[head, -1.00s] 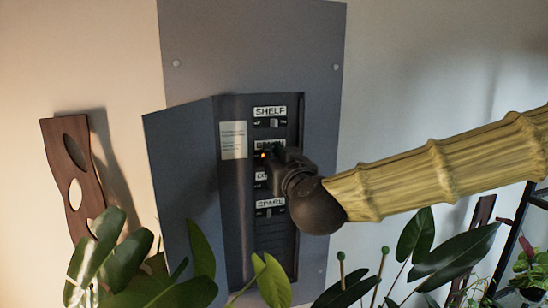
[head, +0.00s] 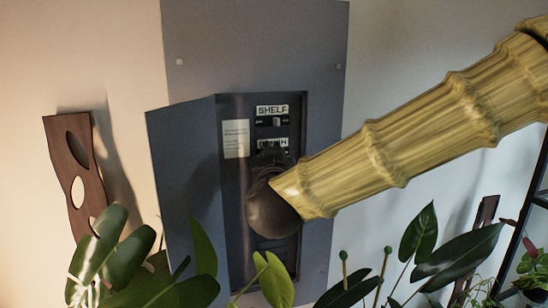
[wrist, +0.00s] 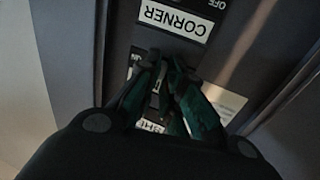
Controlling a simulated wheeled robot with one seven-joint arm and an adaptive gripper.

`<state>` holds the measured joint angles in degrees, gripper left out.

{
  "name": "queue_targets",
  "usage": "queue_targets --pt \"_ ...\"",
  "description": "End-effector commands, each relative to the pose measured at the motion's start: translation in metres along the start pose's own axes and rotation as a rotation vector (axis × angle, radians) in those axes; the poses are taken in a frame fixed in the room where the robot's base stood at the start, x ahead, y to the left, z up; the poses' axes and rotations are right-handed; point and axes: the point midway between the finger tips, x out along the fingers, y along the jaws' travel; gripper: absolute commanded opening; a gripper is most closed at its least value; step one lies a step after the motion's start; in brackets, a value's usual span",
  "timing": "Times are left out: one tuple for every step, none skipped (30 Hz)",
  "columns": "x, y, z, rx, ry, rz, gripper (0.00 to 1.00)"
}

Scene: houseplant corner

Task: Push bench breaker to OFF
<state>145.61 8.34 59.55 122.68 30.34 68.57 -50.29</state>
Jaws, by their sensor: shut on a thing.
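The bench breaker sits in the open wall panel (head: 330,80), under the BENCH label (head: 284,142), second from the top. In the head view my gripper (head: 271,158) is right at it, and its dark body covers the breaker. In the wrist view, which is upside down, my gripper (wrist: 167,62) has its dark green fingers closed together around the bench breaker (wrist: 155,90). The upside-down CORNER label (wrist: 174,18) lies just beyond the tips. The fingers hide most of the breaker, so I cannot tell which side its handle is on.
The shelf breaker (head: 278,122) is uncovered just above. The panel door (head: 182,200) stands open at the left, with a paper notice (head: 236,139) beside the breakers. Leaves (head: 274,282) rise in front of the panel's lower part. A wooden plaque (head: 70,160) hangs further left.

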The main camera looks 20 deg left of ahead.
Motion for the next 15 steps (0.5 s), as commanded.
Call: queue_targets --pt "-0.0003 -0.0025 -0.0007 -0.003 0.003 0.016 0.0" --pt "-0.0003 -0.0026 -0.0006 -0.003 0.002 0.027 0.0" --pt "-0.0003 -0.0033 -0.0003 -0.003 0.002 0.038 0.0" --pt "-0.0004 -0.0035 0.0001 -0.003 0.001 0.047 0.0" --pt "-0.0005 -0.0035 0.0 -0.003 0.002 0.054 0.0" --pt "-0.0005 -0.0035 -0.0005 -0.003 0.003 0.062 0.0" --pt "-0.0005 -0.0033 -0.0006 -0.002 0.003 0.068 0.0" --pt "-0.0005 -0.0032 -0.0005 -0.002 0.003 0.072 0.0" --pt "-0.0005 -0.0032 -0.0004 -0.001 0.003 0.076 0.0" --pt "-0.0005 -0.0032 -0.0003 -0.001 0.003 0.077 0.0" --pt "-0.0005 -0.0032 -0.0003 -0.001 0.003 0.078 0.0" --pt "-0.0005 -0.0031 -0.0002 -0.001 0.002 0.079 0.0" --pt "-0.0005 -0.0031 -0.0003 0.0 0.002 0.079 0.0" --pt "-0.0005 -0.0031 -0.0003 0.0 0.002 0.079 0.0" --pt "-0.0005 -0.003 -0.0003 0.0 0.002 0.078 0.0"
